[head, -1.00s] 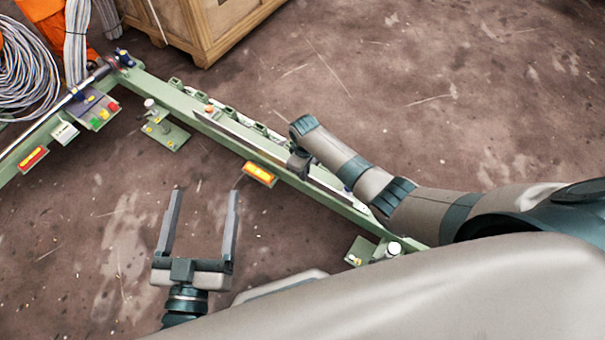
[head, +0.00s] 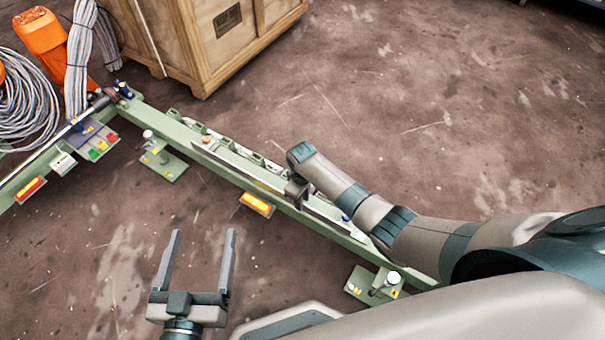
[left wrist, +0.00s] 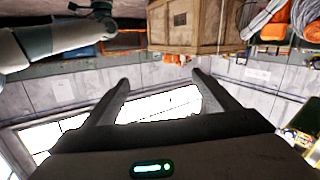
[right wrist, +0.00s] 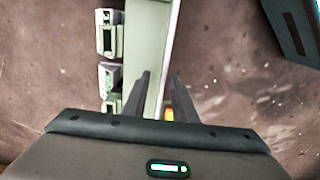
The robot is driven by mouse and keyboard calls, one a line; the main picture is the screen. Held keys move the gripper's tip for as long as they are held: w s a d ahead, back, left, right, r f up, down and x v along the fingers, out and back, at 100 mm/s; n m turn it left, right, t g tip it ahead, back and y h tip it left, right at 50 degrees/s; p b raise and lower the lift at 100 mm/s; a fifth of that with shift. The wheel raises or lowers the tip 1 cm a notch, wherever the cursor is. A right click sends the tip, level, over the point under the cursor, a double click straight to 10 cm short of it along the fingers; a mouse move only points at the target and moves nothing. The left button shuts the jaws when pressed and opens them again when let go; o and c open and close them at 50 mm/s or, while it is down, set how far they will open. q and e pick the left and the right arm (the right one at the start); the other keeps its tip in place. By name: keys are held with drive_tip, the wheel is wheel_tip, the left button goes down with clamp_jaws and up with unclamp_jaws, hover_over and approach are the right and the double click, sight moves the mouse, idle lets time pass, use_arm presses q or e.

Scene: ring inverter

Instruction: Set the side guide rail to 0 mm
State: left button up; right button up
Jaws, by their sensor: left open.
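The side guide rail (head: 250,165) is a long thin grey bar along a green beam (head: 172,128) that runs diagonally across the head view. My right gripper (head: 297,194) is at the middle of this bar, its fingers largely hidden by the arm. In the right wrist view, its two narrowly spaced fingers (right wrist: 161,92) lie either side of the pale rail strip (right wrist: 171,40); I cannot tell whether they touch it. My left gripper (head: 200,262) is open and empty, over the floor in front of the beam. No millimetre scale is readable.
An orange-yellow box (head: 257,204) sits on the beam's near side. Green foot brackets (head: 163,160) stick out below it. The floor beyond the beam is clear.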

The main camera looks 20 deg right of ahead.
use_arm(q)
drive_tip(key=s+a+f+g+y+p, duration=0.1)
drive_tip(key=s+a+f+g+p, duration=0.1)
drive_tip(key=s+a+f+g, duration=0.1)
drive_tip(key=s+a+f+g+y+p, duration=0.2)
drive_tip(key=f+g, duration=0.3)
drive_tip(key=f, duration=0.3)
drive_tip(key=shift+s+a+f+n+g+p, duration=0.3)
drive_tip(key=shift+s+a+g+p, duration=0.15)
drive_tip(key=shift+s, duration=0.45)
use_arm(e)
wheel_tip(320, 180, up, 16)
drive_tip(key=shift+f, duration=0.15)
use_arm(q)
drive_tip(key=shift+r, duration=0.1)
